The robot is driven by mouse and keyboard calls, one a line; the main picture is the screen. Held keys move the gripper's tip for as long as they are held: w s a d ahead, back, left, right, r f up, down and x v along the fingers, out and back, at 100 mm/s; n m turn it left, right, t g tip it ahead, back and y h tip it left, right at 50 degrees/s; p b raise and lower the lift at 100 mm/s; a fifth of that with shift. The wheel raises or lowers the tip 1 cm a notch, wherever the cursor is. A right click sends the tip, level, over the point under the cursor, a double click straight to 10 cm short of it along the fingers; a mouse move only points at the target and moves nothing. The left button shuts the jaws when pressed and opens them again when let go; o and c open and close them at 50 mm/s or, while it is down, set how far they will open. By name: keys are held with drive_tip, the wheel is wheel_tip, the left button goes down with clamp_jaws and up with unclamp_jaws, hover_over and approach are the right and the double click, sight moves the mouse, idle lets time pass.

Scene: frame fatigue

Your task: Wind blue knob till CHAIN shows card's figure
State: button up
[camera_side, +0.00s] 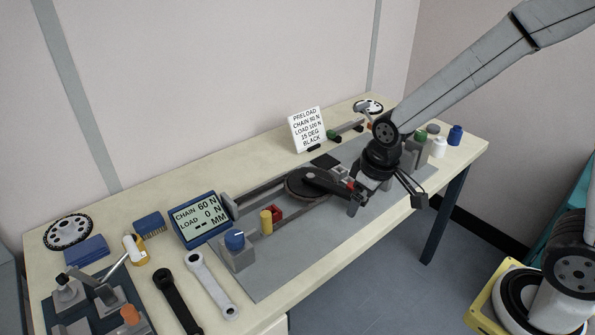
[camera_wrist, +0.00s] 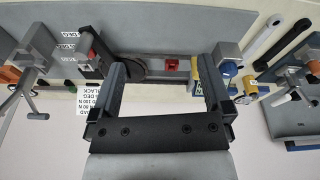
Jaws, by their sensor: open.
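The blue knob (camera_side: 235,239) sits on a grey block at the front of the grey base plate; it also shows in the wrist view (camera_wrist: 229,69), beyond the right finger. The display (camera_side: 200,217) left of it reads CHAIN 60 N, LOAD 0 N and dashes before MM. The white card (camera_side: 307,130) stands at the back and appears to read PRELOAD, CHAIN 60 N, LOAD 100 N, 15 DEG, BLACK. My gripper (camera_side: 386,201) is open and empty above the right part of the plate, well away from the knob. Its fingers (camera_wrist: 168,85) hold nothing.
A rig with a dark chainring and crank (camera_side: 310,185) lies between gripper and knob. A yellow cylinder (camera_side: 266,222) and red block (camera_side: 277,211) stand close to the knob. Two crank arms (camera_side: 211,284) lie in front left. Several bottles (camera_side: 439,147) stand at the right end.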

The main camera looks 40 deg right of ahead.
drive_tip(key=w+a+f+n, duration=0.1)
drive_tip(key=w+a+n, duration=0.4)
drive_tip(key=w+a, duration=0.5)
drive_tip(key=n+g, duration=0.2)
drive_tip(key=n, duration=0.3)
hover_over(234, 235)
drive_tip(key=f, duration=0.4)
drive_tip(key=shift+s+d, duration=0.15)
drive_tip(key=shift+s, duration=0.2)
drive_tip(key=shift+w+a+f+n, duration=0.1)
drive_tip(key=shift+a+n, duration=0.2)
drive_tip(key=shift+a, duration=0.05)
drive_tip(key=shift+f, duration=0.1)
drive_tip(key=shift+w+d+f, duration=0.1)
drive_tip(key=shift+f, duration=1.8)
drive_tip(key=shift+w+d+f, duration=0.1)
drive_tip(key=shift+f, duration=1.8)
drive_tip(key=shift+a, duration=0.1)
drive_tip(key=c, duration=1.2)
